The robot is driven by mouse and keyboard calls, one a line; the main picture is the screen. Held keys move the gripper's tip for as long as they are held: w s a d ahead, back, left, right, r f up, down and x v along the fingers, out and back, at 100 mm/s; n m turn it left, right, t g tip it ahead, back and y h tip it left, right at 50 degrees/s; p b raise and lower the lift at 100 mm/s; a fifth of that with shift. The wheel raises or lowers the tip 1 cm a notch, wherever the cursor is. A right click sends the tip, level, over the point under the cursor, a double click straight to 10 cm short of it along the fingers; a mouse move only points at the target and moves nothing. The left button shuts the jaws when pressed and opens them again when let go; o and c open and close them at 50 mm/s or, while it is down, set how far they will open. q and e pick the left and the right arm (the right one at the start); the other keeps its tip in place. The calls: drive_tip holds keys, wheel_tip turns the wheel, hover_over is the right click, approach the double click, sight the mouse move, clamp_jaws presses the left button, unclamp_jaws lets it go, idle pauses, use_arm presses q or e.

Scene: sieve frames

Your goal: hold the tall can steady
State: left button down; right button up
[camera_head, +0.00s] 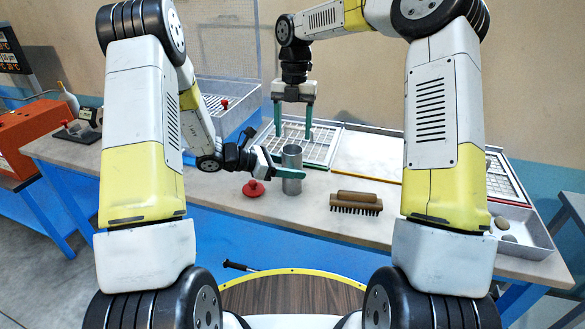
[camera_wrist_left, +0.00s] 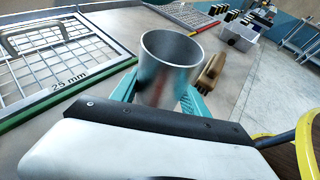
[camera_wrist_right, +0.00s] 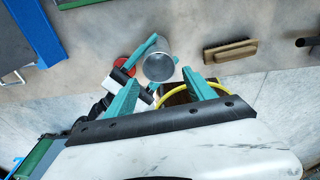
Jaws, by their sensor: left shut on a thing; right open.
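The tall can (camera_head: 291,172) is a grey metal cylinder with an open top, standing upright on the bench. My left gripper (camera_head: 290,172) is shut around the can from the left, below its rim. In the left wrist view the can (camera_wrist_left: 168,68) stands between the teal fingers, and it looks empty as far as I can see inside. In the right wrist view the can (camera_wrist_right: 158,66) shows from above. My right gripper (camera_head: 293,118) is open and empty, pointing down above and behind the can, over the edge of a sieve frame.
A red-knobbed lid or stopper (camera_head: 253,188) lies left of the can. A wooden brush (camera_head: 356,202) lies to its right. A sieve frame marked 25 mm (camera_wrist_left: 62,60) lies behind. A grey tray with stones (camera_head: 530,238) is at the right end. The bench front is mostly clear.

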use_arm(q)
drive_tip(key=shift+c, duration=2.3)
unclamp_jaws()
use_arm(e)
wheel_tip(320, 180, up, 11)
drive_tip(key=w, duration=0.1)
drive_tip(key=shift+w+d+r, duration=0.15)
drive_tip(key=shift+w, duration=0.05)
